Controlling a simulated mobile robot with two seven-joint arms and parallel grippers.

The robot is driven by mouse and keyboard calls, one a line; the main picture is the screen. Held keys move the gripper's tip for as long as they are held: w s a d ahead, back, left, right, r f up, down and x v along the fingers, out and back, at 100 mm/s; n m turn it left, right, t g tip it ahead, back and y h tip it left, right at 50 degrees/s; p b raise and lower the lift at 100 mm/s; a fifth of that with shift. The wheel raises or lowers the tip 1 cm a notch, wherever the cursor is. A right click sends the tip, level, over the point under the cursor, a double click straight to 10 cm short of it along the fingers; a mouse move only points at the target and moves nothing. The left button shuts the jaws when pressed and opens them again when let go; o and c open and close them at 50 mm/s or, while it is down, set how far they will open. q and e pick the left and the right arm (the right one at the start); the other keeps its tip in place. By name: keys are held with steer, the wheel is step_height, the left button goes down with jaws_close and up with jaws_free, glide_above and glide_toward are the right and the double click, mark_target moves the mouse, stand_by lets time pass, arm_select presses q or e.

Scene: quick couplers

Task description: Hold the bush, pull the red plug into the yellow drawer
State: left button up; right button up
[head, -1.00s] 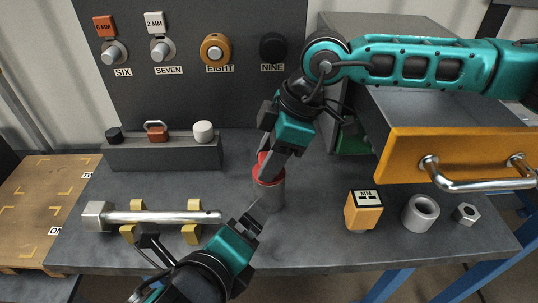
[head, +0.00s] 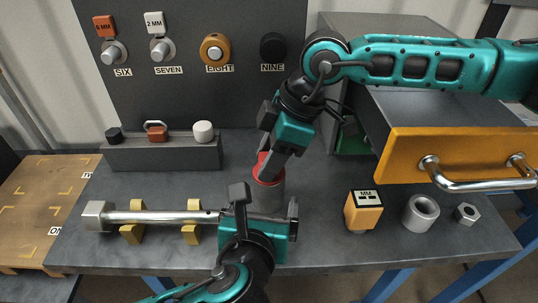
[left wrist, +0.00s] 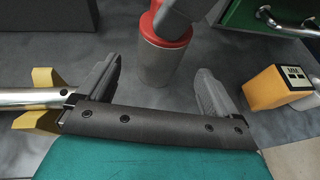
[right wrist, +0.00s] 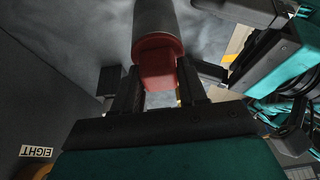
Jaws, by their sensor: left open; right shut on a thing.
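The grey bush (head: 268,198) stands upright on the bench with the red plug (head: 268,175) in its top. My right gripper (head: 266,162) is shut on the plug from above; in the right wrist view the plug (right wrist: 157,66) sits between its fingers. My left gripper (head: 266,206) is open, low at the bush's near side. In the left wrist view the bush (left wrist: 163,62) stands ahead, between the spread fingers, with no visible contact. The yellow drawer (head: 395,160) is pulled out at the right; its inside is mostly hidden by my right arm.
A metal bar (head: 160,217) lies on yellow supports left of my left gripper. A yellow block (head: 363,212), grey ring (head: 420,212) and nut (head: 466,214) stand at the right. A rack (head: 165,155) and upright panel (head: 190,90) are behind.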

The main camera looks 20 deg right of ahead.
mark_target(266, 197)
arm_select(q)
steer(key=shift+x, duration=3.55)
arm_select(e)
steer(key=shift+s+f, duration=0.1)
steer(key=shift+f, duration=0.05)
arm_select(q)
steer(key=c, duration=1.4)
steer(key=shift+c, duration=0.2)
steer(key=o, duration=1.4)
steer(key=shift+o, duration=0.2)
steer(key=shift+s+a, duration=0.1)
steer(key=shift+s, duration=0.05)
steer(key=shift+s+a+r, duration=0.3)
steer(key=shift+s+r, duration=0.05)
steer(key=shift+s, duration=0.25)
steer(key=shift+w, duration=0.15)
